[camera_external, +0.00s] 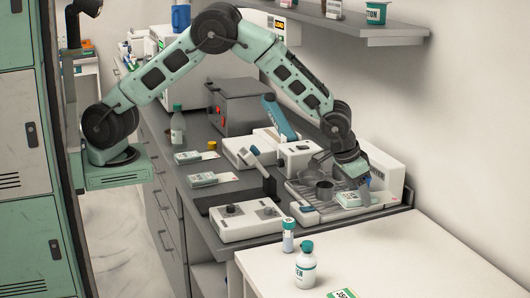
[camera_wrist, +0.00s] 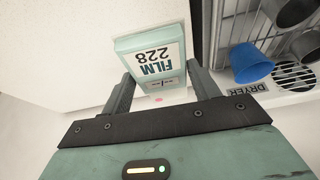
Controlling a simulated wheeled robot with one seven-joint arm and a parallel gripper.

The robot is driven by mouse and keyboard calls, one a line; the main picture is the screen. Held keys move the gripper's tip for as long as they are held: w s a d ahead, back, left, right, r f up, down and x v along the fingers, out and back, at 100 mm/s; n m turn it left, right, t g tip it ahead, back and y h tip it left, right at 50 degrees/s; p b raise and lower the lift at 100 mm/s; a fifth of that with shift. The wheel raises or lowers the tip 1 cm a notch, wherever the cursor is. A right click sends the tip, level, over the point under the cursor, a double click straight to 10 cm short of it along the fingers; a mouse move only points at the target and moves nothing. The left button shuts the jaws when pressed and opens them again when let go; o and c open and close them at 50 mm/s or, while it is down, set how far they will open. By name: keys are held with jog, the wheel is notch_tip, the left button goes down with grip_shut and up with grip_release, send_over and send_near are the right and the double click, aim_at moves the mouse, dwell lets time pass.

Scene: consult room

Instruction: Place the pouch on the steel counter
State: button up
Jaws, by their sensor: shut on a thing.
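The pouch, a flat mint packet with a white label reading "FILM 228" (camera_wrist: 153,58), sits between my gripper's fingers (camera_wrist: 160,88) in the wrist view. My gripper (camera_external: 352,182) is shut on it, above the right end of the dryer rack in the external view, where the pouch (camera_external: 350,198) shows as a small mint and white patch below the fingers. I cannot tell whether it touches the rack. The grey steel counter (camera_external: 228,158) runs along the wall, to the left of my gripper.
The dryer rack (camera_external: 312,208) holds grey cups and a blue cup (camera_wrist: 250,62). Two mint packets (camera_external: 203,180) (camera_external: 188,157), a bottle (camera_external: 178,128) and white devices (camera_external: 245,219) crowd the counter. A white table (camera_external: 390,262) stands in front with a bottle and vial.

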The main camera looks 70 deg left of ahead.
jog(key=s+a+r+n, duration=0.1)
jog(key=s+a+r, duration=0.1)
jog(key=a, duration=2.7)
notch_tip(320, 180, up, 6)
jog(key=s+a+n+y+b, duration=0.2)
jog(key=s+a+n+b, duration=0.25)
jog(key=s+a, duration=1.75)
jog(key=p, duration=0.4)
send_near(255, 144)
jog(key=f, duration=0.2)
jog(key=s+f, duration=0.1)
jog(key=f, duration=0.1)
jog(key=shift+d, duration=0.35)
jog(key=w, duration=0.1)
jog(key=w+a+p, duration=0.1)
jog(key=w, duration=0.1)
jog(key=shift+w+a, duration=0.25)
jog(key=shift+w, duration=0.1)
jog(key=shift+s+f+p, duration=0.2)
jog(key=shift+f+p, duration=0.1)
jog(key=shift+f, duration=0.6)
